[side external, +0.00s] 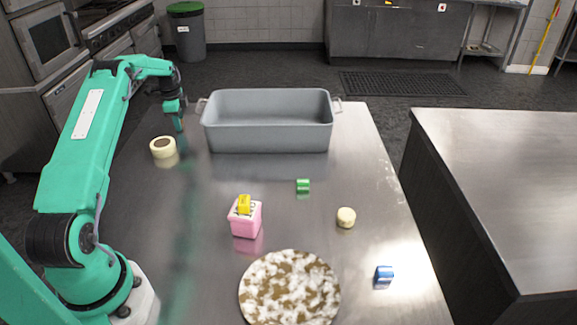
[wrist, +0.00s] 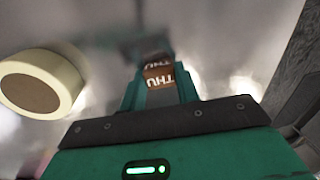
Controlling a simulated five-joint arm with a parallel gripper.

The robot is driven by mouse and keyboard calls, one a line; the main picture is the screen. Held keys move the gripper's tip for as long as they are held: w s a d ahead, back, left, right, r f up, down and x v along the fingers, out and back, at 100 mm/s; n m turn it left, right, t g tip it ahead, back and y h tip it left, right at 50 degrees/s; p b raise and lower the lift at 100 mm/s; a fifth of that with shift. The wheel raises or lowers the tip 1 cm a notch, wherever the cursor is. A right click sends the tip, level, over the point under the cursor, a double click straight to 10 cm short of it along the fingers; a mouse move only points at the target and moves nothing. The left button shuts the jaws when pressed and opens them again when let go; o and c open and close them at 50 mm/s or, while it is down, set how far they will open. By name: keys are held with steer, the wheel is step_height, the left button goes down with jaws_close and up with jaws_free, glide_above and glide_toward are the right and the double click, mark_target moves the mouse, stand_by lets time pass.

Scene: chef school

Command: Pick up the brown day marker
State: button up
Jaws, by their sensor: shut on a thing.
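The brown day marker (wrist: 158,75) is a small block with white "THU" lettering, seen in the wrist view at the tip of my gripper (wrist: 160,85). My gripper is shut on it. In the side view my gripper (side external: 177,112) is low over the far left part of the table, left of the grey bin. The marker cannot be made out in the side view.
A grey bin (side external: 267,139) stands at the back of the metal table. A tape roll (side external: 163,147) lies close to my gripper. A pink box (side external: 245,222) with a yellow block, green block (side external: 303,186), cream piece (side external: 346,217), blue block (side external: 384,275) and round mottled board (side external: 290,290) are nearer.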

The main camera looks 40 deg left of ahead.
steer(key=shift+r, duration=0.15)
step_height(320, 180, up, 10)
stand_by(0.6)
stand_by(0.5)
